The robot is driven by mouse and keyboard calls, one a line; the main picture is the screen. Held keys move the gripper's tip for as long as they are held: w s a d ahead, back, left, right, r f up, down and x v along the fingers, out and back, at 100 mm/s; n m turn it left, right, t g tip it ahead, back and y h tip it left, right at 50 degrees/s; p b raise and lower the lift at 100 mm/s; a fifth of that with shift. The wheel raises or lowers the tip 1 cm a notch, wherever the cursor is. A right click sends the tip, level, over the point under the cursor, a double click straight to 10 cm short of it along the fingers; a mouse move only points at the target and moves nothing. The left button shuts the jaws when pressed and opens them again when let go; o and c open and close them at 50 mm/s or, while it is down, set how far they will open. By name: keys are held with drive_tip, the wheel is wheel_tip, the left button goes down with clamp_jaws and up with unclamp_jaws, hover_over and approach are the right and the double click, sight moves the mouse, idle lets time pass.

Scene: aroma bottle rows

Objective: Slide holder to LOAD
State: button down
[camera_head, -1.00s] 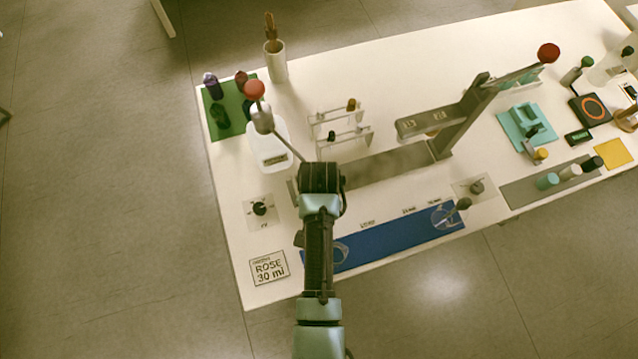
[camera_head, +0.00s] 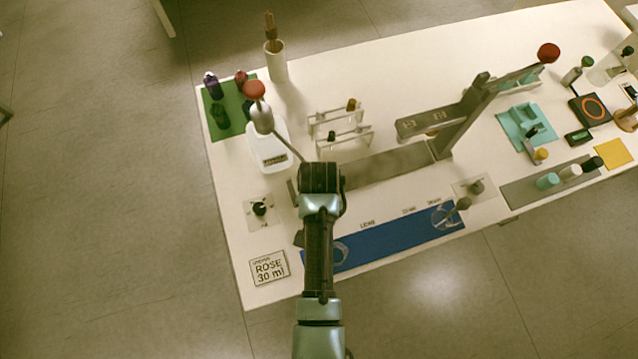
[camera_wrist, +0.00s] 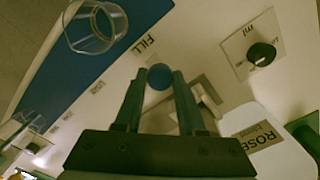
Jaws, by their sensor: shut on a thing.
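My gripper (camera_wrist: 160,82) is shut on a round blue knob (camera_wrist: 159,75) in the wrist view, one dark finger on each side. A pale grey bracket-like part (camera_wrist: 207,92), possibly the holder, shows just behind the fingers; most of it is hidden. The printed word FILL (camera_wrist: 145,47) is close to the knob. A smaller label, apparently LOAD (camera_wrist: 97,87), lies farther left along the strip. In the head view my arm's wrist covers the fingertips and knob at the left end of the grey track (camera_head: 390,165).
A blue mat (camera_head: 395,241) lies along the front edge, with a clear round cup (camera_wrist: 95,27) on it. A white bottle (camera_head: 268,150) stands left of my wrist. A dial (camera_head: 260,209) and ROSE card (camera_head: 269,268) are at front left. A grey lever stand (camera_head: 440,150) rises by the track's right end.

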drive_tip(key=w+d, duration=0.1)
drive_tip(key=d, duration=0.2)
drive_tip(key=w+d, duration=0.1)
drive_tip(key=d, duration=0.3)
drive_tip(key=w+d, duration=0.1)
drive_tip(key=d, duration=0.2)
drive_tip(key=shift+w+d+b, duration=0.25)
drive_tip(key=shift+b, duration=0.05)
drive_tip(key=c, duration=0.5)
unclamp_jaws()
wheel_tip(320, 180, up, 13)
drive_tip(key=shift+w, duration=0.1)
